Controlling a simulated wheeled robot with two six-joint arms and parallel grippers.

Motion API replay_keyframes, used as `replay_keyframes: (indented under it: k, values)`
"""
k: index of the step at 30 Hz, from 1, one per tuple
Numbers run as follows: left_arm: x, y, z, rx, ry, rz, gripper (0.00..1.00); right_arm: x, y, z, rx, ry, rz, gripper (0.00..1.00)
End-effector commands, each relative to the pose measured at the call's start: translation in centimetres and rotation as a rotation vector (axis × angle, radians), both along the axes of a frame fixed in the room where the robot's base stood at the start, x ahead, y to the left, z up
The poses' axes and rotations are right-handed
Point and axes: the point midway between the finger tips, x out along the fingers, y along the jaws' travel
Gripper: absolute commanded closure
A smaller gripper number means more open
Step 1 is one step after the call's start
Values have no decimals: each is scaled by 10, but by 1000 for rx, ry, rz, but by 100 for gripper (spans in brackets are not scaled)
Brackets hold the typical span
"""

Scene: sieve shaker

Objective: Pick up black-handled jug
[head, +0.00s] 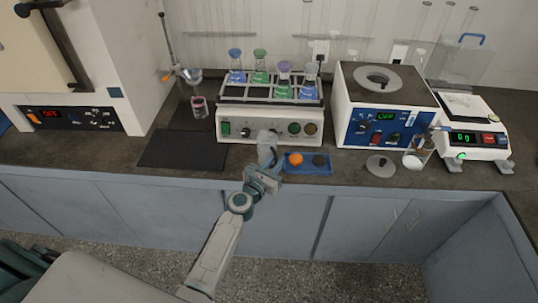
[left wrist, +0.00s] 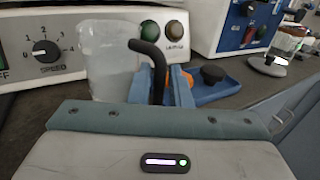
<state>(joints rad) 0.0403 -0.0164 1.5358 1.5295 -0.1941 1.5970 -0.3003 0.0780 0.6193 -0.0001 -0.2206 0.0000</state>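The black-handled jug is a clear, translucent beaker. In the head view the jug (head: 267,151) stands at the counter's front edge, before the shaker with the flasks. In the left wrist view the jug (left wrist: 105,58) appears upright, with its bent black handle (left wrist: 150,68) towards the right. My left gripper (head: 264,173) is right at the jug on its near side, close to the handle. My right gripper is not in view.
A blue tray (head: 309,170) with an orange and a dark stopper lies just right of the jug. The shaker (head: 270,123) with several flasks stands behind it. A dark mat (head: 182,150) lies left.

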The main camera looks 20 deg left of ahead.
Motion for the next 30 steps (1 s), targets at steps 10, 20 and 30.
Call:
replay_keyframes:
  k: [10,20,30]
  values:
    - [9,-2,0,1,1,0,85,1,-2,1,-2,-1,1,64]
    - [9,-2,1,2,-1,0,100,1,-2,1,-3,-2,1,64]
    - [9,-2,5,2,-1,0,100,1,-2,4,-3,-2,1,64]
